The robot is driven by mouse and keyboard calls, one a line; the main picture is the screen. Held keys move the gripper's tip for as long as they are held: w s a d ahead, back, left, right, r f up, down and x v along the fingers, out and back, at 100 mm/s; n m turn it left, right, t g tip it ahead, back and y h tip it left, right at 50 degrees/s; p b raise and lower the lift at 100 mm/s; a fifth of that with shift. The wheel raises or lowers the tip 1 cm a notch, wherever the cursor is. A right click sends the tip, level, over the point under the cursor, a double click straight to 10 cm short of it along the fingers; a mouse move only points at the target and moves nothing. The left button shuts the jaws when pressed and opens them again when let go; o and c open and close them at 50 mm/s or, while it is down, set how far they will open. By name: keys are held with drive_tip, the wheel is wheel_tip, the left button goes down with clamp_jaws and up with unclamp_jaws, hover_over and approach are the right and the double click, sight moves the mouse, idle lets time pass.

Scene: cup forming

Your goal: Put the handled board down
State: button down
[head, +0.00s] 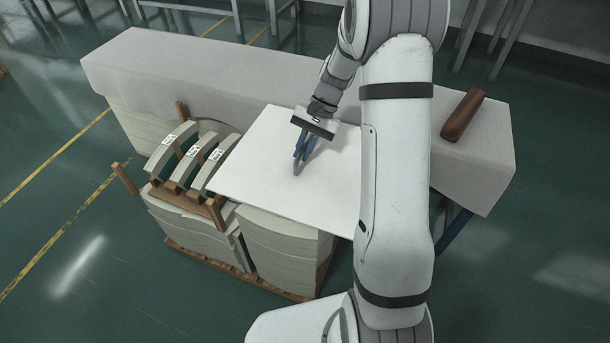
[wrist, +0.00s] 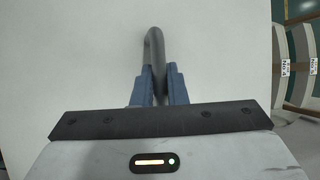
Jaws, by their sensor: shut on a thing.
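The handled board is a flat white panel (head: 260,165) with a dark grey bar handle (head: 298,167). In the head view it lies over the front edge of the grey covered table and over part of the stacked curved pieces; I cannot tell whether it touches them. My gripper (head: 304,153) has blue fingers and is shut on the handle. In the wrist view the board (wrist: 70,60) fills most of the picture, and the handle (wrist: 153,48) passes between my fingers (wrist: 159,85). My arm hides the board's right side.
The grey covered table (head: 180,75) runs behind the board. A brown block (head: 462,115) lies on its right part. Curved pieces with white labels (head: 187,160) rest in a wooden rack (head: 200,207) on the left. Stacked curved slabs (head: 285,250) stand in front. The table's left top is clear.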

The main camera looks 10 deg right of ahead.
sight(304, 170)
wheel_tip(304, 170, down, 8)
drive_tip(key=shift+f+b, duration=0.1)
drive_tip(key=shift+b, duration=0.9)
drive_tip(key=shift+f, duration=0.15)
drive_tip(key=c, duration=1.5)
unclamp_jaws()
drive_tip(key=shift+o, duration=0.2)
